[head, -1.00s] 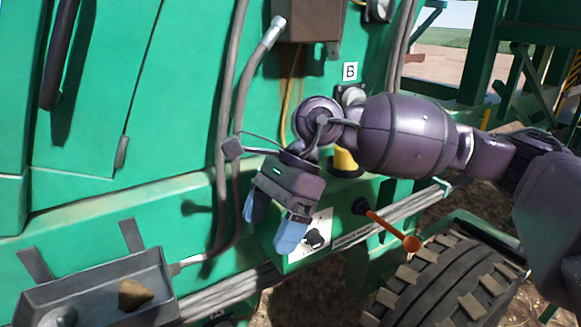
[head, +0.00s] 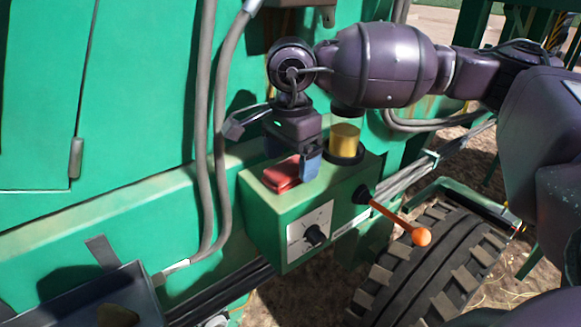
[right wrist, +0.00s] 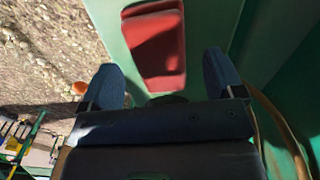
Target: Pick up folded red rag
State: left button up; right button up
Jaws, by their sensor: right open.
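The folded red rag (head: 280,175) lies flat on top of the green control box (head: 262,213). My right gripper (head: 292,163) points down at the rag, with its blue fingers open. In the head view one finger stands at the rag's right end, and the other is mostly hidden behind the wrist. In the right wrist view the rag (right wrist: 155,45) shows between and beyond the two spread fingertips (right wrist: 163,72), with nothing held. I cannot tell whether a finger touches it. My left gripper is out of view.
A yellow cylinder (head: 344,142) stands on the box's back right. An orange-knobbed lever (head: 420,236) sticks out from its right side, above a large tyre (head: 425,275). Grey hoses (head: 204,120) run down the green panel at left. A grey tray (head: 85,300) sits lower left.

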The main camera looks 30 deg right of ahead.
jog(key=shift+f, duration=1.05)
jog(key=c, duration=1)
jog(key=shift+r, duration=0.1)
notch_tip(320, 180, up, 4)
jog(key=shift+f+p, duration=0.1)
jog(key=shift+p, duration=0.55)
jog(key=a, duration=0.2)
jog(key=a+b, duration=0.1)
jog(key=a, duration=0.1)
jog(key=a+b, duration=0.1)
jog(key=shift+s+a+f, duration=0.35)
jog(key=shift+a, duration=0.05)
jog(key=a, duration=0.4)
jog(key=s+a+b, duration=0.1)
jog(key=a, duration=0.3)
jog(key=a+b, duration=0.1)
jog(key=a, duration=0.3)
jog(key=shift+s+r, duration=0.1)
jog(key=shift+s, duration=0.25)
